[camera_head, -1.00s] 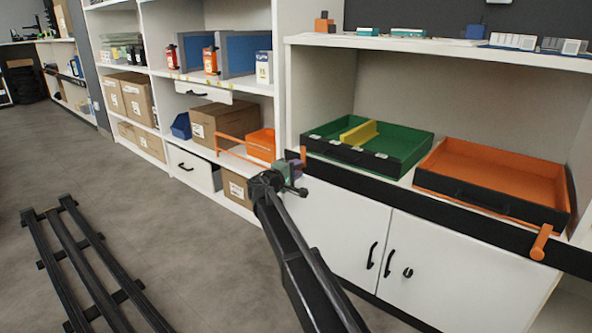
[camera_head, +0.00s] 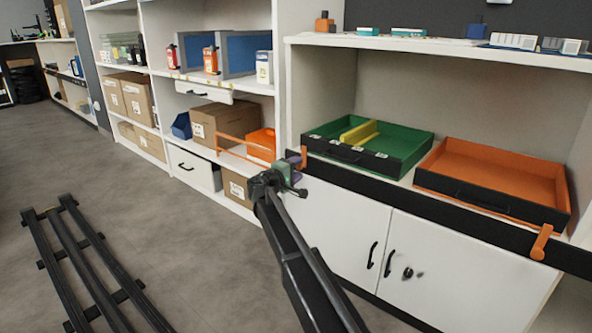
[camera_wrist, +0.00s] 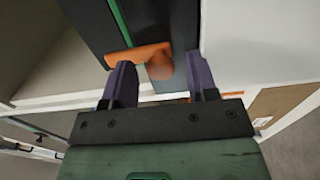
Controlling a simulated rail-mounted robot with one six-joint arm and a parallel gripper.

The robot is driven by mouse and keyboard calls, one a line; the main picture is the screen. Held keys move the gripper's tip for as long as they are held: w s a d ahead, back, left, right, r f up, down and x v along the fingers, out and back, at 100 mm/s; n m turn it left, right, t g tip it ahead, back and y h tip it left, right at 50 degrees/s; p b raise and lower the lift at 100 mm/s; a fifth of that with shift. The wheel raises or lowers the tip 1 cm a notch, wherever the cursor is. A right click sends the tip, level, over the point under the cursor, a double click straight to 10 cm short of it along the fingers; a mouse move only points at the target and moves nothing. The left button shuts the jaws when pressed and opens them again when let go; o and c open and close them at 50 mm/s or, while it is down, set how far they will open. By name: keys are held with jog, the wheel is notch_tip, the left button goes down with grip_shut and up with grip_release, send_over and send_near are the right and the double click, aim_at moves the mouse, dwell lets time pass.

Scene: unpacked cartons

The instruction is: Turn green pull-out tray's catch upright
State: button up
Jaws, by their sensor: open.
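The green pull-out tray (camera_head: 408,142) sits on the shelf, with a black front, a dark handle and a yellow divider. Its orange catch (camera_head: 303,156) is at the left end of the black front rail. In the head view it looks short and roughly upright. In the wrist view the catch (camera_wrist: 135,55) lies across the dark rail, its arm pointing left from a round knob. My gripper (camera_head: 294,169) is at the catch. Its purple fingers (camera_wrist: 159,72) are open, one on each side of the knob; I cannot tell whether they touch it.
An orange tray (camera_head: 564,193) stands to the right, with another orange catch (camera_head: 541,242) on the rail. White cabinet doors (camera_head: 425,265) are below. Shelves with cartons (camera_head: 213,124) stand to the left. The grey floor in front is open apart from a dark rail frame (camera_head: 92,268).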

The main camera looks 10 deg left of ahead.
jog(key=v, duration=1)
jog(key=shift+s+a, duration=0.25)
jog(key=shift+s, duration=0.05)
